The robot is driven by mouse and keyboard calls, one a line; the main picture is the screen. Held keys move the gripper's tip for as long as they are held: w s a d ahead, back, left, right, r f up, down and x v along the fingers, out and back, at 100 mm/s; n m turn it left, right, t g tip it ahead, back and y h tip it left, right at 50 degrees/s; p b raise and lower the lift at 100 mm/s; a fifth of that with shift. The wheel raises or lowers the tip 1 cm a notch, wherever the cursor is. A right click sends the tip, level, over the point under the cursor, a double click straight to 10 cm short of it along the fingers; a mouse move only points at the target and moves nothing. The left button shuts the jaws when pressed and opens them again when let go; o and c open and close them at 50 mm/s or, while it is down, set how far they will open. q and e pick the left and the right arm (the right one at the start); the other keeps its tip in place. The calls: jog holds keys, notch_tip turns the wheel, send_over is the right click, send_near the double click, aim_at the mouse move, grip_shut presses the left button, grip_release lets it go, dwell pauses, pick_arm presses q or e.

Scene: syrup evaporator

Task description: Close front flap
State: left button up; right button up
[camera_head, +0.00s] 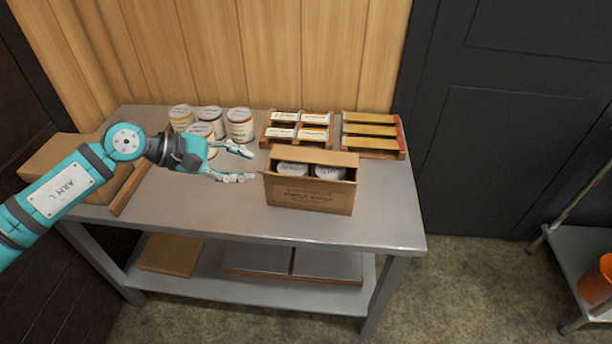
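A brown cardboard box (310,194) stands on the grey metal table (350,230), right of its middle. Its top is partly open and several white-lidded cans (292,168) show inside. A flap (314,155) shows along the far rim of the box; I cannot tell clearly how the front flap lies. My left gripper (250,164) is to the left of the box, with its two fingers spread and nothing between them. It is apart from the box. My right gripper is not in view.
Several labelled cans (239,125) stand behind my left gripper. Wooden racks with small packs (298,128) and yellow-topped bars (371,132) are behind the box. A closed carton (62,152) is at the table's left end. The table's front right is clear.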

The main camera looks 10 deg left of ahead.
aim_at(307, 178)
pick_arm(q)
jog(key=p+x, duration=0.5)
jog(key=x, duration=1.2)
jog(key=shift+d+f, duration=0.1)
jog(key=shift+d, duration=0.05)
grip_shut()
